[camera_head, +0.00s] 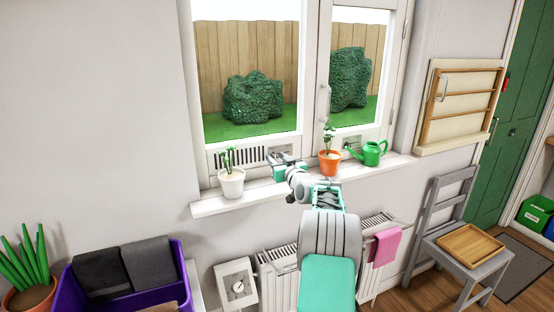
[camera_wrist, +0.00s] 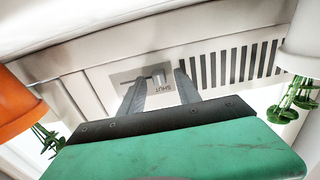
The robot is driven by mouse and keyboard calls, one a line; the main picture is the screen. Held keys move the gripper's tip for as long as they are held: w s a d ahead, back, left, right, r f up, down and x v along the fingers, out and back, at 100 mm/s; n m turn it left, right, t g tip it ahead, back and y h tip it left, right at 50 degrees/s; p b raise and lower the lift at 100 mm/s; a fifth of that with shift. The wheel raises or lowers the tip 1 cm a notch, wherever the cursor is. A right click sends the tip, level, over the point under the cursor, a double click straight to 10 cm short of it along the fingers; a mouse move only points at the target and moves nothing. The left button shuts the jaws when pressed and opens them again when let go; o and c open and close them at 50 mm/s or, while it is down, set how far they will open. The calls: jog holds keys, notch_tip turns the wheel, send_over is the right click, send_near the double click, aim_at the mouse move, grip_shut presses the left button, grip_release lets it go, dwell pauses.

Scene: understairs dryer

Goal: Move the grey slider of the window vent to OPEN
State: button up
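The window vent (camera_head: 262,156) has a slatted grille under the left window pane; its grille (camera_wrist: 232,62) also shows in the wrist view. Beside the grille is a grey slider plate (camera_wrist: 128,77) with a word reading SHUT, upside down in the wrist view. A small grey slider (camera_wrist: 158,76) appears on the plate close to that word. My gripper (camera_head: 284,163) is at the vent above the sill. In the wrist view my gripper (camera_wrist: 162,77) is open, its fingers apart on either side of the slider area. Contact cannot be told. The word OPEN is not visible.
A white pot (camera_head: 231,183) stands left of my gripper and an orange pot (camera_head: 329,162) right of it, both on the windowsill (camera_head: 265,194). A green watering can (camera_head: 371,152) is further right. A radiator (camera_head: 280,280) is below.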

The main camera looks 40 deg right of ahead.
grip_shut()
dwell(1.2)
